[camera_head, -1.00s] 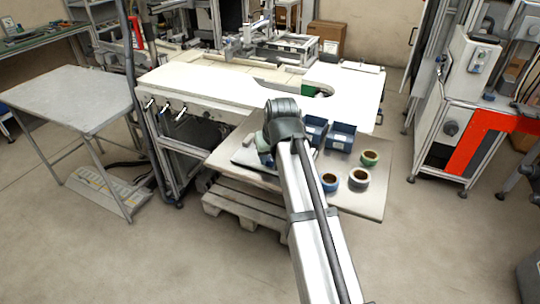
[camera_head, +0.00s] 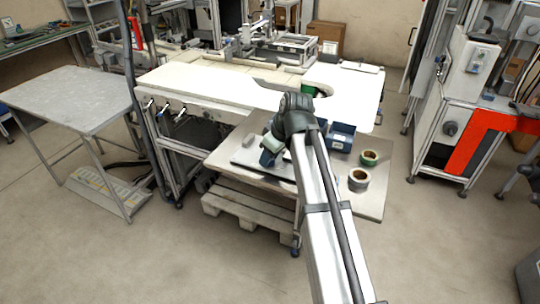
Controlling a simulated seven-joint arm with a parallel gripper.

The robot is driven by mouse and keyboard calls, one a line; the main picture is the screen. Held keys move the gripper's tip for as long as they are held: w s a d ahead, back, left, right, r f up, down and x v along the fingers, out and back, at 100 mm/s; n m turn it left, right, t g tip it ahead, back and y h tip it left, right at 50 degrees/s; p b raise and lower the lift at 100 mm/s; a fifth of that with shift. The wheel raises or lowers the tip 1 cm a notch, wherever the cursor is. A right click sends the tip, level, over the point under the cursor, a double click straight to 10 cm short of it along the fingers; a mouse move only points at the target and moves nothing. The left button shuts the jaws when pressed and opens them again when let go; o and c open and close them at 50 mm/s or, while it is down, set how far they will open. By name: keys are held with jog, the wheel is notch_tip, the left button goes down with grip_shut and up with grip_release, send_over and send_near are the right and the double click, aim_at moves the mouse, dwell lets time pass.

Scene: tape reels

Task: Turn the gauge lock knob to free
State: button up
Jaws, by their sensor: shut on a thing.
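My gripper (camera_head: 268,156) is low over the grey table, at the left of the blue bins. It is small in view and partly covered by my dark wrist. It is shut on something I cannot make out. A flat light-grey plate (camera_head: 242,157) with a small grey block (camera_head: 262,137) lies at the gripper, on the table's left part. I cannot make out the gauge lock knob or which way it points.
My arm covers the table's middle. A white worktop (camera_head: 215,82) lies behind. A pallet (camera_head: 240,208) is below.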

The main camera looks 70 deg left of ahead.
dwell(0.4)
jog(key=o, duration=1)
jog(key=shift+o, duration=0.2)
jog(key=v, duration=1.3)
jog(key=shift+r, duration=0.4)
jog(key=shift+w, duration=0.15)
